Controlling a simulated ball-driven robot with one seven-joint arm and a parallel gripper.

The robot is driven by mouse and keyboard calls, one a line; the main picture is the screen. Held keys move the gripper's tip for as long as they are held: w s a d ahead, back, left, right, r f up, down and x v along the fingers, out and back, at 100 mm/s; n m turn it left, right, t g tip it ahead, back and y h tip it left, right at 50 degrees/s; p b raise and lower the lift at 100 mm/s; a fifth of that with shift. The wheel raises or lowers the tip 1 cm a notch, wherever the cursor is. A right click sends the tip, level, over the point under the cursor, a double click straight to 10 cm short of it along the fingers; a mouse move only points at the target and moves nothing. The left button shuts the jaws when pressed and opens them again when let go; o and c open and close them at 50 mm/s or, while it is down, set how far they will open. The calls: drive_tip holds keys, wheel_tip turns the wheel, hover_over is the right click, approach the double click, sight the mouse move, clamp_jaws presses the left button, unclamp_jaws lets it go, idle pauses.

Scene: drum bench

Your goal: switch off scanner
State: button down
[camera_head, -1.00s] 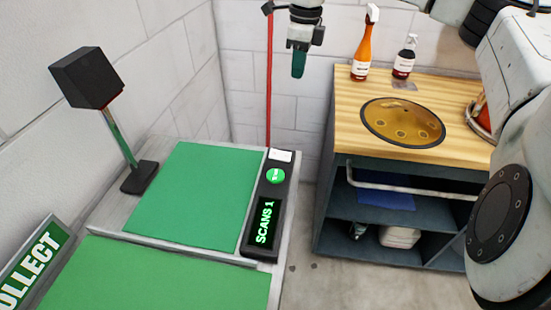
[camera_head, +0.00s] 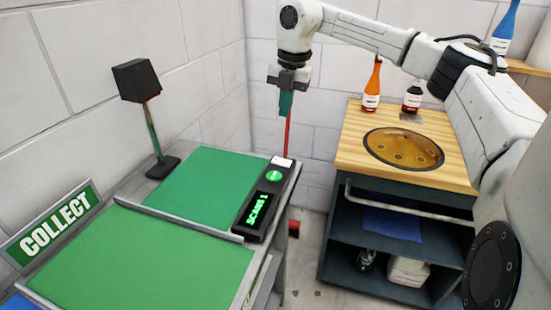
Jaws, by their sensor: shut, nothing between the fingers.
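The scanner's black control panel (camera_head: 264,200) lies along the right edge of the grey bench. It has a round green lit button (camera_head: 274,177), a white label at its far end and a display with green lit text, "SCANS 1". A black scanner head (camera_head: 137,80) stands on a post with a black foot at the back left of the green mat (camera_head: 205,185). My gripper (camera_head: 286,108) is shut and empty, pointing down. In the picture it is above the far end of the panel, apart from it; its exact distance in depth is hard to tell.
A "COLLECT" sign (camera_head: 55,226) stands at the left by a second green mat (camera_head: 160,265). A wooden-topped bench (camera_head: 455,165) at right holds a gold drum (camera_head: 403,148), an orange bottle (camera_head: 371,88) and a dark bottle (camera_head: 412,97). A red pole (camera_head: 288,132) stands behind my gripper.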

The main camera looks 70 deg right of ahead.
sight(277, 160)
drive_tip(key=shift+a, duration=0.15)
drive_tip(key=f, duration=0.4)
drive_tip(key=w+f+p, duration=0.1)
drive_tip(key=f, duration=0.9)
drive_tip(key=shift+w, duration=0.4)
drive_tip(key=shift+a+f, duration=0.1)
drive_tip(key=shift+f, duration=0.1)
drive_tip(key=shift+s, duration=0.1)
drive_tip(key=shift+s+r+p, duration=0.2)
drive_tip(key=shift+s+p, duration=0.3)
drive_tip(key=shift+s, duration=0.15)
drive_tip(key=shift+r, duration=0.1)
